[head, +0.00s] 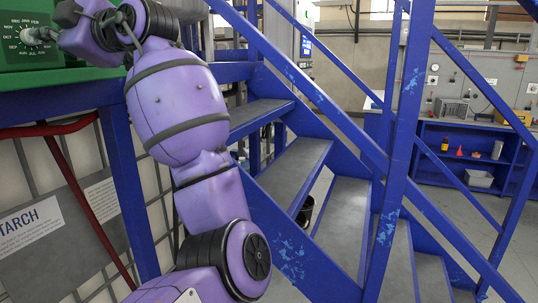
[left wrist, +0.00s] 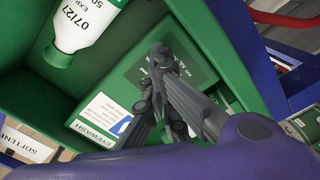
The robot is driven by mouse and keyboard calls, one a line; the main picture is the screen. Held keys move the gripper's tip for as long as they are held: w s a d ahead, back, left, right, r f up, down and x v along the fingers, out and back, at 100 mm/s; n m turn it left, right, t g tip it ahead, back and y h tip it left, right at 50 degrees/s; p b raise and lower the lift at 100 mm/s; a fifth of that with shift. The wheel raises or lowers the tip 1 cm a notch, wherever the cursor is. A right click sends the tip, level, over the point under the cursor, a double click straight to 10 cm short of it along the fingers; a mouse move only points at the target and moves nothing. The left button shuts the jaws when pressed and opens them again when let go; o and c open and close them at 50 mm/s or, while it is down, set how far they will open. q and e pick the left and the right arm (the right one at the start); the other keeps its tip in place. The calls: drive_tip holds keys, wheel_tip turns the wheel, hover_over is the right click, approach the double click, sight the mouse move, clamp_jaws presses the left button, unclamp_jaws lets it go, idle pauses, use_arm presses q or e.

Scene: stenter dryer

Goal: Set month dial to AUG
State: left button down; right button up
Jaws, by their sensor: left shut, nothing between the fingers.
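The month dial (head: 17,43) is on a green panel at the top left of the head view, with white month names around its centre. The knob (head: 28,36) is partly covered by my left gripper (head: 42,34), whose fingertips are at its right side. I cannot tell whether they touch it or where the pointer stands. In the left wrist view the left gripper (left wrist: 158,62) is shut, with nothing between its fingers, in front of the dark green dial panel (left wrist: 130,82). The gripper hides the dial there. My right gripper is not in view.
A white eyewash bottle (left wrist: 84,22) stands in the green case beside the panel. A blue frame (head: 60,98) with a red pipe (head: 45,130) is below. Blue stairs (head: 290,175) stand close on the right. A blue shelf (head: 465,150) is farther back.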

use_arm(q)
drive_tip(key=shift+s+a+r, duration=0.15)
drive_tip(key=shift+s+a, duration=0.15)
drive_tip(key=shift+a, duration=0.05)
drive_tip(key=shift+w+d, duration=0.15)
drive_tip(key=shift+w, duration=0.1)
drive_tip(key=shift+w+f+v, duration=0.1)
drive_tip(key=shift+f+v, duration=0.05)
drive_tip(key=shift+v, duration=1.25)
drive_tip(key=shift+w+f+v, duration=0.1)
drive_tip(key=shift+f+v, duration=0.1)
drive_tip(key=shift+v, duration=1.25)
